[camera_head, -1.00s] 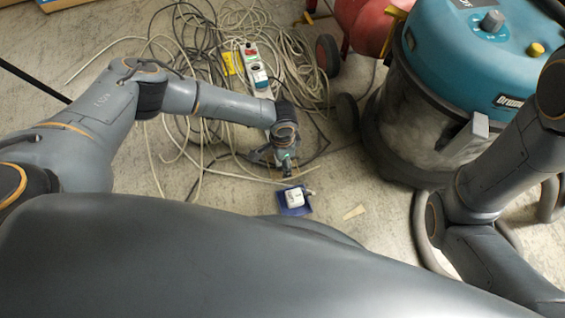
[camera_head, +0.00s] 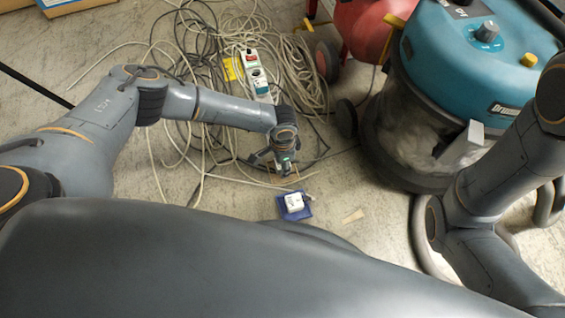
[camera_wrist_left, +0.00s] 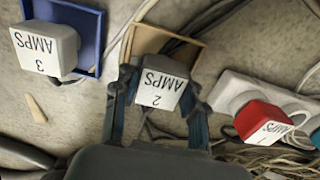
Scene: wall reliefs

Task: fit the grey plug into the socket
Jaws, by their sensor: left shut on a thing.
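The grey plug (camera_wrist_left: 163,92), labelled "2 AMPS", sits between the two fingers of my left gripper (camera_wrist_left: 160,83) in the left wrist view. The fingers are shut on its sides, and its label faces the camera. In the head view my left gripper (camera_head: 285,168) points down near the floor, and I cannot make out the plug there. The white socket strip (camera_head: 254,64) lies on the floor beyond the gripper. It also shows in the left wrist view (camera_wrist_left: 228,84) to the right of the plug, with a red plug (camera_wrist_left: 262,122) in it. My right gripper is out of view.
A blue tray (camera_head: 281,208) holds a white plug (camera_head: 294,202) labelled "3 AMPS". A tan tray (camera_wrist_left: 147,38) lies behind the grey plug. Loose cables (camera_head: 205,75) surround the strip. A blue vacuum cleaner (camera_head: 480,70) stands at right.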

